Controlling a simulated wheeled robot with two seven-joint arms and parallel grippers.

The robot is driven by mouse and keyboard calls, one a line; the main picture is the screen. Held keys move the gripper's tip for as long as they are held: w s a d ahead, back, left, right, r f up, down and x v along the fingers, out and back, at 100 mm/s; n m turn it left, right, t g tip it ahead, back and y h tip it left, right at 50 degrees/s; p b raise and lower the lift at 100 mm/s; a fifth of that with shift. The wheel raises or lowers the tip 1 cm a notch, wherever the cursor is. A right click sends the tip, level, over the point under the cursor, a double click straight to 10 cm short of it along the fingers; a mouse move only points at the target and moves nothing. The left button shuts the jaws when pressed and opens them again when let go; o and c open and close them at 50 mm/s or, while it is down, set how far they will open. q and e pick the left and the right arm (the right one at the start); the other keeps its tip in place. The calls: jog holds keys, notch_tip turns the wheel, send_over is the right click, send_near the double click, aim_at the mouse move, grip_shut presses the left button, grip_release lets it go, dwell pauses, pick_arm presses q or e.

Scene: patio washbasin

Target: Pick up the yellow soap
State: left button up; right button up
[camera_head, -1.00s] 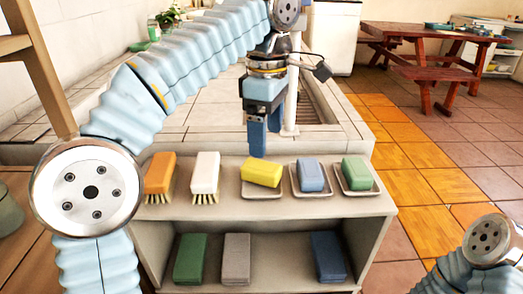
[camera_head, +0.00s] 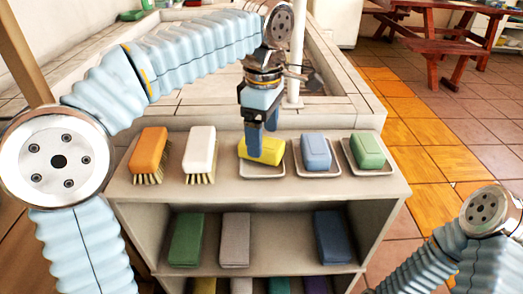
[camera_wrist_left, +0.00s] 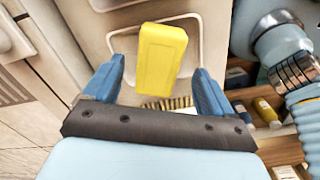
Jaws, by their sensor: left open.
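The yellow soap (camera_head: 268,150) lies on a pale soap dish (camera_head: 262,172) on the top of the shelf unit. My left gripper (camera_head: 260,143) is above and at the soap, with its blue fingers pointing down and partly covering it in the head view. In the left wrist view, the soap (camera_wrist_left: 162,55) shows between and just beyond the two open fingers (camera_wrist_left: 163,85), with space on both sides. I cannot tell whether a finger touches it. My right gripper is not in view; only part of my right arm shows at the lower right.
A blue soap (camera_head: 315,152) and a green soap (camera_head: 367,150) sit on dishes to the right. An orange brush (camera_head: 150,150) and a white brush (camera_head: 200,150) stand to the left. The washbasin ledge (camera_head: 340,110) is behind.

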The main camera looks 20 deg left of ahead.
pick_arm(q)
jog(key=f, duration=0.3)
jog(key=shift+w+a+f, duration=0.1)
jog(key=shift+a+f, duration=0.1)
jog(key=shift+c, duration=0.4)
jog(key=c, duration=1.2)
jog(key=shift+r, duration=0.15)
